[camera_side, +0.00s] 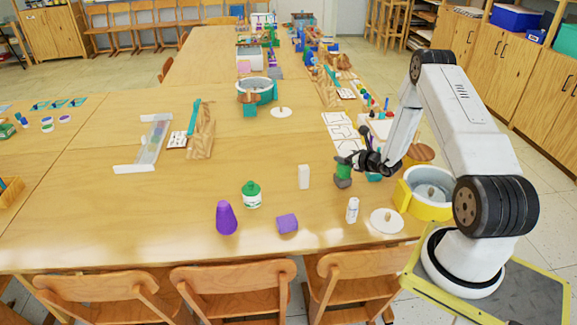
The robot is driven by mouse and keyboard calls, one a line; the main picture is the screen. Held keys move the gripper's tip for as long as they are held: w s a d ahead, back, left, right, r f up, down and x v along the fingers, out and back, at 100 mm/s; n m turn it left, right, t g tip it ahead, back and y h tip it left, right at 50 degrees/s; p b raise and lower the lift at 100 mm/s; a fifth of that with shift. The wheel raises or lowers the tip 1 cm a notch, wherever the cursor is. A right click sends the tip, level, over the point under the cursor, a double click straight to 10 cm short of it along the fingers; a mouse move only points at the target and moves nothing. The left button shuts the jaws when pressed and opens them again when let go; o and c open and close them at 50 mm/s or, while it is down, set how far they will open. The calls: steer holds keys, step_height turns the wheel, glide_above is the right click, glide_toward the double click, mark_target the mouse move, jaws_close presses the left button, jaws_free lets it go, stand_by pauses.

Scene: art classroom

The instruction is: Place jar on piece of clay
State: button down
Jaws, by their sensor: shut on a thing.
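My gripper (352,162) is at the right of the table, its dark fingers pointing left. It is shut on a small green jar (343,171), partly hidden by the fingers. A dark grey lump, which looks like the piece of clay (342,182), sits on the table directly below the jar. The jar appears upright over it; I cannot tell whether the two touch. A white jar with a green lid (251,195) stands apart to the left. A purple block (287,223) lies in front.
A purple cone (227,218), a white block (304,177) and a white bottle (352,210) stand on the near table. A yellow-and-white pot (428,192) and a round white lid (387,221) are at the right. Wooden stand (202,130) is farther left.

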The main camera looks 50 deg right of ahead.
steer(key=shift+f, duration=0.1)
stand_by(0.3)
jaws_free()
steer(key=v, duration=0.7)
steer(key=shift+s, duration=0.25)
stand_by(0.6)
